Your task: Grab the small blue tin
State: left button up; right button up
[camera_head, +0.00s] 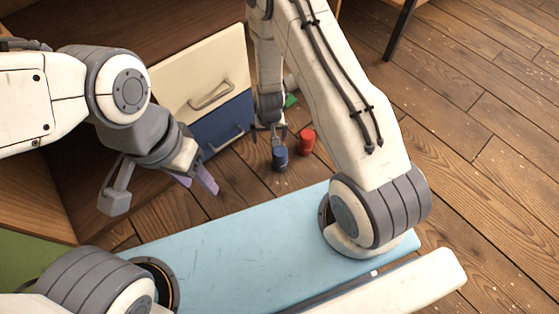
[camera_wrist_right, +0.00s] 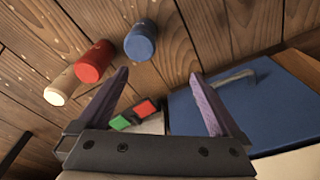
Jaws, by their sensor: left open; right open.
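The small blue tin (camera_head: 280,159) stands on the wooden floor, in front of the cabinet's drawers. In the right wrist view the blue tin (camera_wrist_right: 141,42) lies beyond the fingertips, above the left-hand finger, and not between the fingers. My right gripper (camera_head: 271,131) hangs just above and behind the tin in the head view. In the wrist view the right gripper (camera_wrist_right: 155,78) has its purple fingers wide apart with no object held. My left gripper (camera_head: 197,184) is open and empty, well left of the tin.
A red tin (camera_head: 306,140) stands close to the blue one. A cream tin (camera_wrist_right: 59,88) is beyond it. Green (camera_wrist_right: 120,122) and red (camera_wrist_right: 145,107) blocks lie near the right fingers. The blue drawer (camera_head: 222,124) with its handle is close left. Open floor lies to the right.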

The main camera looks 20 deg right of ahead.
aim_at(281, 152)
jog(key=shift+m, duration=0.6)
jog(key=d+f, duration=0.1)
jog(key=f, duration=0.1)
jog(key=d+f, duration=0.1)
jog(key=f, duration=0.1)
jog(key=s+d+f+b, duration=0.1)
jog(key=f, duration=0.2)
jog(key=shift+d, duration=0.3)
jog(key=f+b, duration=0.2)
jog(key=f, duration=0.2)
jog(key=shift+w+d+f+b, duration=0.15)
jog(key=shift+w+f+b, duration=0.1)
jog(key=shift+f+b, duration=0.15)
jog(key=f+b, duration=0.4)
jog(key=f, duration=0.1)
jog(key=shift+w+f+b, duration=0.25)
jog(key=shift+w+b, duration=0.1)
jog(key=shift+w, duration=0.05)
jog(key=shift+r, duration=0.1)
grip_shut()
